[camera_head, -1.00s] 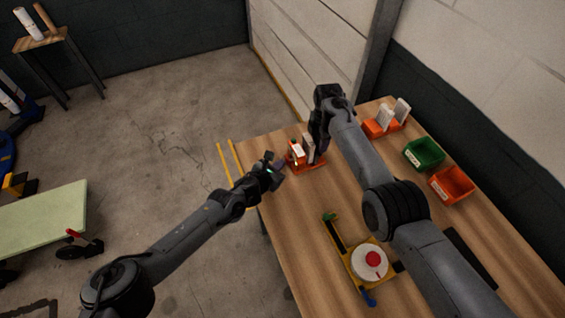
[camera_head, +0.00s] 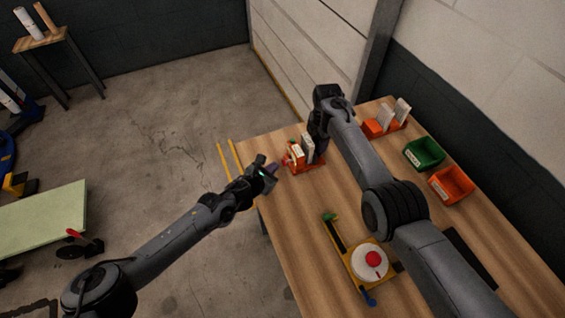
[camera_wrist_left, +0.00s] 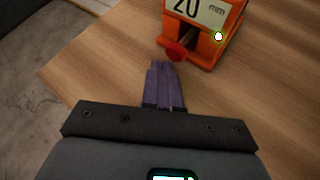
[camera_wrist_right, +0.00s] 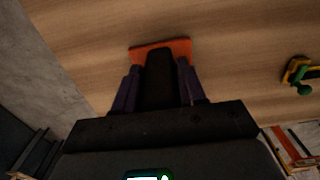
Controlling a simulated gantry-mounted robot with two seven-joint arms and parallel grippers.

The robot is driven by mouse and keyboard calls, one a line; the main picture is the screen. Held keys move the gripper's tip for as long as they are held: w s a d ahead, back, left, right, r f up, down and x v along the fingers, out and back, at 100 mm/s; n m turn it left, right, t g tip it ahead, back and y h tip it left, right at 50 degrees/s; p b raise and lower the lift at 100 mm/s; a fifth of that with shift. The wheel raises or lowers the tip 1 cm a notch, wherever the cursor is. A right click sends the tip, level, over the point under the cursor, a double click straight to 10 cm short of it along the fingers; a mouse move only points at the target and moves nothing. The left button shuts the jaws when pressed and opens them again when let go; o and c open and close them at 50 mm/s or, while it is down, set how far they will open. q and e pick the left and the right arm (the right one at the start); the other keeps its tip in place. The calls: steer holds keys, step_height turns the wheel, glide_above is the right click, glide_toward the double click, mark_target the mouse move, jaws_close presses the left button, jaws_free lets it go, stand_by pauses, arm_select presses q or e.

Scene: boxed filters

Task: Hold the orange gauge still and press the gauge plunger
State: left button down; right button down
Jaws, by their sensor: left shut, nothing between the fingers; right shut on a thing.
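The orange gauge (camera_head: 308,168) stands on the wooden table near its left edge. In the left wrist view the gauge (camera_wrist_left: 230,52) shows a white "20 mm" label and a small lit spot. Its round red plunger (camera_wrist_left: 176,51) faces my left gripper (camera_wrist_left: 165,68), which is shut and empty, with its fingertips just short of the plunger. In the head view my left gripper (camera_head: 277,166) points at the gauge. My right gripper (camera_head: 317,137) is at the gauge's far side. In the right wrist view my right gripper (camera_wrist_right: 157,85) is shut on a dark part above the orange base.
An orange holder with white boxes (camera_head: 374,129), a green bin (camera_head: 437,152) and an orange bin (camera_head: 467,184) stand along the right side of the table. A yellow fixture with a white disc (camera_head: 354,267) lies nearer. Bare table (camera_head: 285,220) lies between it and the gauge.

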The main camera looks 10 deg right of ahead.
arm_select(q)
steer(key=shift+s+a, duration=0.2)
steer(key=shift+a, duration=1.05)
steer(key=shift+s+a, duration=0.2)
steer(key=shift+a, duration=1)
arm_select(e)
steer(key=c, duration=0.6)
jaws_free()
steer(key=shift+o, duration=0.2)
steer(key=shift+r, duration=0.15)
